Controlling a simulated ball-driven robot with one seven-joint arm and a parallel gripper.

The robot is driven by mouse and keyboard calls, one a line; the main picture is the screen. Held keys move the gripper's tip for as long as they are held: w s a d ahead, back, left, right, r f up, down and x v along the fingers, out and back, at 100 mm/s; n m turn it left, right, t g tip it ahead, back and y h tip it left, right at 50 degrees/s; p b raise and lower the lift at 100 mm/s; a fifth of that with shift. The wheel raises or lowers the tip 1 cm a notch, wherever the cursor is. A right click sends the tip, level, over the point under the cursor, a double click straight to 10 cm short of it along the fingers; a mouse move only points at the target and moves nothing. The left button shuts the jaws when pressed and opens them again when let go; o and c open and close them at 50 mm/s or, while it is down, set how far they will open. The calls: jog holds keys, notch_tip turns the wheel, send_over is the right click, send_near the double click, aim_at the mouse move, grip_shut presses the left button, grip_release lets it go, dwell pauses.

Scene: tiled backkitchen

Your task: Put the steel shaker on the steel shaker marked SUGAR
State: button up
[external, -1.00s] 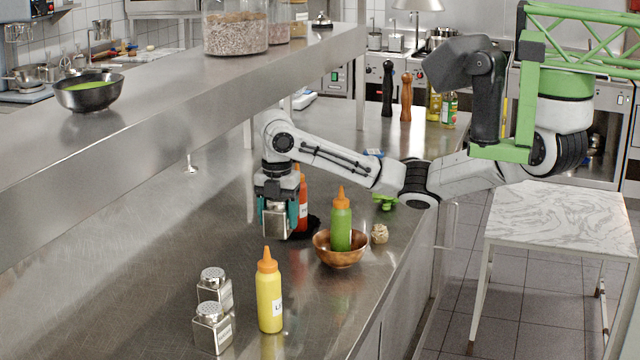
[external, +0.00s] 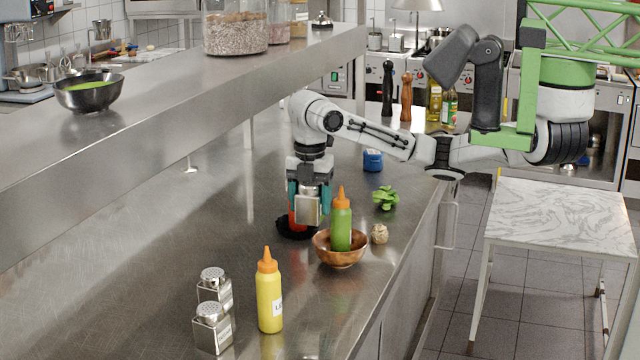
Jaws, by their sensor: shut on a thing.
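My gripper (external: 309,198), with teal fingers, is shut on a steel shaker (external: 308,210) and holds it upright, seemingly above the counter behind the copper bowl. Two more square steel shakers with perforated domed lids stand on the counter at the front: a rear one (external: 215,290) and a front one (external: 213,330). Both have labels facing right, too small to read, so I cannot tell which is marked SUGAR. My gripper is well behind and to the right of both.
A yellow bottle (external: 269,298) stands right beside the two shakers. A copper bowl (external: 326,252) holds a green bottle (external: 341,226). A red object (external: 297,221) in a black dish (external: 288,229) is partly hidden behind my gripper. The steel shelf (external: 180,125) overhangs the counter's left side.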

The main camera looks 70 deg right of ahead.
jog(key=r, duration=1.3)
jog(key=shift+a, duration=0.4)
jog(key=s+a+n+b, duration=0.25)
jog(key=a+n, duration=0.55)
jog(key=a, duration=0.6)
jog(key=s+a+n+b, duration=0.25)
jog(key=a+n, duration=0.65)
jog(key=a, duration=0.5)
jog(key=p, duration=0.2)
send_near(209, 308)
jog(key=shift+s+d+f, duration=0.2)
jog(key=shift+s+f, duration=0.15)
jog(key=shift+w+f, duration=0.35)
jog(key=shift+f, duration=0.1)
jog(key=shift+a+f+p, duration=0.1)
jog(key=shift+f+p, duration=0.4)
jog(key=shift+f, duration=1.05)
jog(key=shift+f, duration=0.1)
